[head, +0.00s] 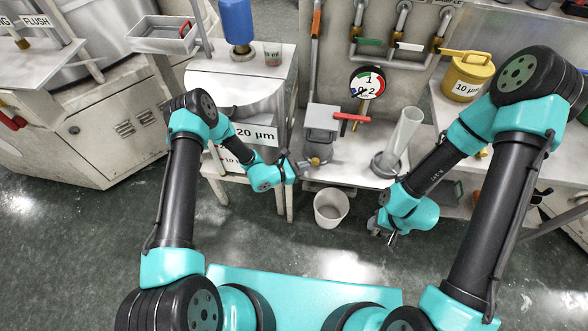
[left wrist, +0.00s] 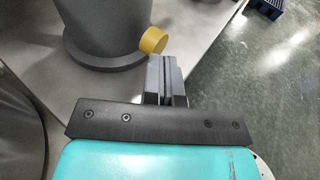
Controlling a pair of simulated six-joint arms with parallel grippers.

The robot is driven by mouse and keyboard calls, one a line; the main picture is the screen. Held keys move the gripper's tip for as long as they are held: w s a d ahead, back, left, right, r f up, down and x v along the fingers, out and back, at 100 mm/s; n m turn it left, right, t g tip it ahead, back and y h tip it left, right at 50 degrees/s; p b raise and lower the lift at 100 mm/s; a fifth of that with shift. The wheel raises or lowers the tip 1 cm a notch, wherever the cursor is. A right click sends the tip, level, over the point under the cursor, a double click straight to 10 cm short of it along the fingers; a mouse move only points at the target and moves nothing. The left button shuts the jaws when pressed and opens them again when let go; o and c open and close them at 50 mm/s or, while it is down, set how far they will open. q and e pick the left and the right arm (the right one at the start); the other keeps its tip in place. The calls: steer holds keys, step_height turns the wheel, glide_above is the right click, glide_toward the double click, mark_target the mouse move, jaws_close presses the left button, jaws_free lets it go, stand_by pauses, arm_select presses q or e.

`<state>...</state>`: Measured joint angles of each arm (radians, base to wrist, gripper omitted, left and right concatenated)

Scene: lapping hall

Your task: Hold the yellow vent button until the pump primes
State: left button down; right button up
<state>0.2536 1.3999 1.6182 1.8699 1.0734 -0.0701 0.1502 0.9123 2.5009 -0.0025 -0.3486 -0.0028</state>
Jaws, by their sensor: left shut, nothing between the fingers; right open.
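The yellow vent button (left wrist: 153,40) is a short round cap on the side of a dark grey round body (left wrist: 100,35) in the left wrist view. My left gripper (left wrist: 164,62) is shut and empty, its fingertips right beside the button; whether they press it I cannot tell. In the head view my left gripper (head: 302,164) is at the bench front, below a grey block with a red lever (head: 350,117). A small brass-coloured part (head: 315,161) shows by its tips. My right gripper (head: 386,230) is open and empty, low in front of the bench.
A round gauge (head: 367,83) is on the panel behind; its needle is too small to read surely. A clear tube (head: 403,132) stands on the bench. A white bucket (head: 331,207) is on the floor between my grippers. A yellow can (head: 467,76) stands right.

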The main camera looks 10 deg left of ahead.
arm_select(q)
steer(key=shift+w+d+f, duration=0.1)
steer(key=shift+w+d, duration=0.15)
steer(key=shift+d, duration=0.2)
steer(key=shift+w, duration=0.1)
steer(key=shift+w+d, duration=0.15)
steer(key=shift+w, duration=0.7)
steer(key=shift+d, duration=0.15)
stand_by(2.4)
steer(key=shift+s+a, duration=0.3)
steer(key=shift+a, duration=0.25)
steer(key=v, duration=1.3)
steer(key=shift+a, duration=0.25)
